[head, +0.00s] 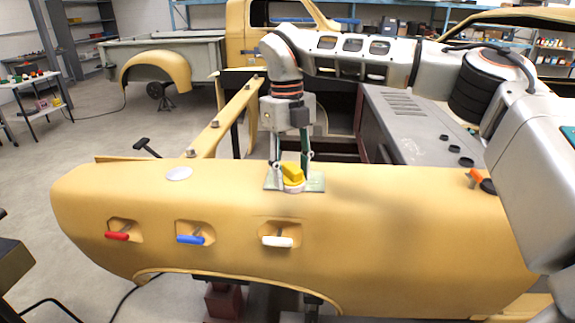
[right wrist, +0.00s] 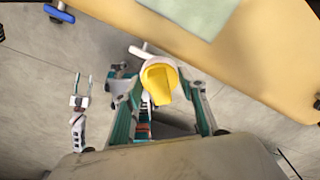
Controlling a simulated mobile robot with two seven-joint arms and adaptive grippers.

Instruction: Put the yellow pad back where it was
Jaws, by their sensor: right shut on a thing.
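The yellow pad (head: 292,174), with a pale round base, is between the fingers of my right gripper (head: 290,172). In the right wrist view the pad (right wrist: 158,80) sits between both fingertips (right wrist: 160,85). In the head view it overlaps the grey-green mat (head: 317,183) on the yellow shell (head: 370,230). In the right wrist view it stands clear of this mat (right wrist: 205,14), so it looks held off it. A pale round disc (head: 179,173) lies farther left on the shell. My left gripper (right wrist: 81,92) shows small in the right wrist view, fingers apart and empty.
Red (head: 117,236), blue (head: 190,239) and white (head: 278,241) handles stick out of the shell's near side. An orange handle (head: 477,175) stands at its right. A yellow beam (head: 232,116) rises behind. The shell's top between disc and mat is clear.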

